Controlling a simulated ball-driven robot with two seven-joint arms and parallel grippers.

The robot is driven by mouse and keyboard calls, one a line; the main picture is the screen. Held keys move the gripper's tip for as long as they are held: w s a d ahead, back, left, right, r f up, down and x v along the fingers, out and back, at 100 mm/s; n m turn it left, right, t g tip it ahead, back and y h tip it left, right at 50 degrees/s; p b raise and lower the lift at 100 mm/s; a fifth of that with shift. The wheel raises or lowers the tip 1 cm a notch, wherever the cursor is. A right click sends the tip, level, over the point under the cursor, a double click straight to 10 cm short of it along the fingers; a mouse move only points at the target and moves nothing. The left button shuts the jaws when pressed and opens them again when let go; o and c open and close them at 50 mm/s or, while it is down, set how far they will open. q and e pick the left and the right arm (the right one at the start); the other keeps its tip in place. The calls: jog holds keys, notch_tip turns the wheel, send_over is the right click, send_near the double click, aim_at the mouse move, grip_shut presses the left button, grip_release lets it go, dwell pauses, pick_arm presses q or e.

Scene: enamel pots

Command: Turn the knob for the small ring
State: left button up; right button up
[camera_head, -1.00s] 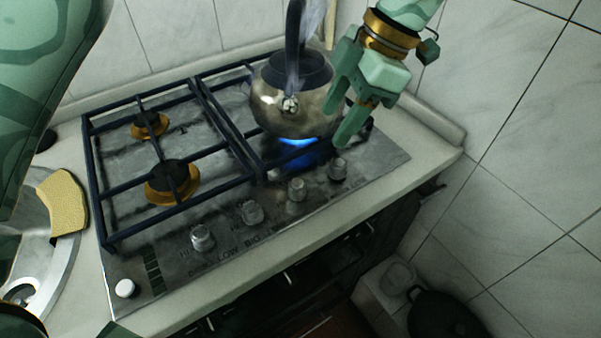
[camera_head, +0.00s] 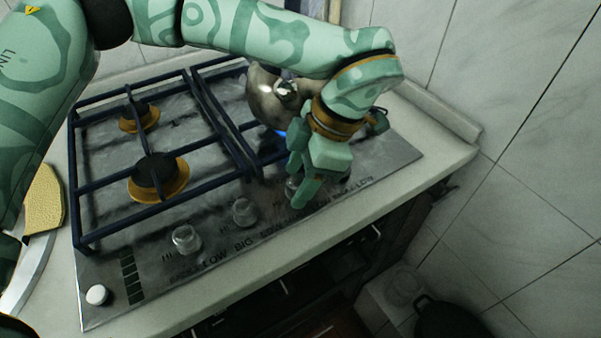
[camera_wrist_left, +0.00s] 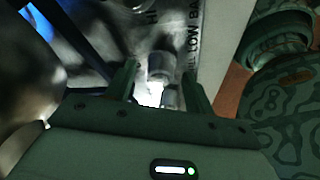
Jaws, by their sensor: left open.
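The steel hob (camera_head: 130,290) has a row of metal knobs along its front. The left knob (camera_head: 186,238) and second knob (camera_head: 245,211) are clear of my arm. A third knob (camera_head: 292,186) is partly covered by my left gripper (camera_head: 297,183), and any knob further right is hidden. The gripper points down at the hob's right front, open. In the left wrist view, a knob (camera_wrist_left: 161,66) shows just beyond and between the two fingers. I cannot tell whether they touch it. Printed labels, including "LOW", run along the knobs. My right gripper is not in view.
A steel kettle (camera_head: 268,95) stands over a lit blue flame (camera_head: 282,133), partly behind my left arm. Dark pan grates (camera_head: 95,190) cover the burners. A white button (camera_head: 97,294) is at the front left. A yellow sponge (camera_head: 44,205) lies left of the hob.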

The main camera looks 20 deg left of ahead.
pick_arm(q)
jog(key=c, duration=1)
jog(key=m+p, duration=0.2)
jog(key=r+m+t+p, duration=0.1)
jog(key=p, duration=0.2)
jog(key=shift+s+m+t+y, duration=0.2)
jog(key=shift+m+t+y, duration=0.1)
jog(key=shift+m, duration=0.1)
jog(key=shift+w+f+m, duration=0.1)
jog(key=shift+f+m, duration=0.1)
jog(key=shift+m, duration=0.1)
jog(key=shift+f, duration=0.2)
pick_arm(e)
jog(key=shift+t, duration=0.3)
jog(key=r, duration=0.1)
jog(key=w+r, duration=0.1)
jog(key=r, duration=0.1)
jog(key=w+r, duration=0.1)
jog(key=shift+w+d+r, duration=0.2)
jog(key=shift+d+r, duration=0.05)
pick_arm(q)
jog(key=o, duration=1)
jog(key=shift+f, duration=0.1)
